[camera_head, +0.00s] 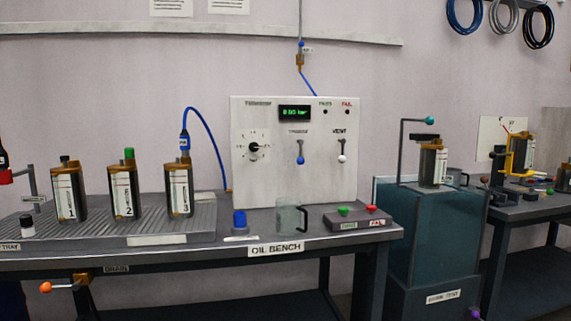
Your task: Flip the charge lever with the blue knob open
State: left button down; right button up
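The charge lever with the blue knob (300,160) is on the front of a white panel box (270,190) at the back of the oil bench. Its handle hangs down, with the knob at the lower end. The label above it is too small to read surely. Right of it on the same panel is a lever with a white knob (342,158), under a label reading VENT, also pointing down. A green display (294,113) above the levers is lit; its reading is blurred. Neither of my grippers is in view.
Three numbered canisters stand on a ribbed tray (150,226); a blue hose (209,135) runs from the third. A blue cap (240,219), a clear mug (290,216) and a button box (357,219) stand before the panel. A water tank (425,235) is right of the bench.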

aim_at(301, 161)
jog(key=u, duration=0.3)
jog(key=i, duration=1.15)
jog(key=z, duration=0.2)
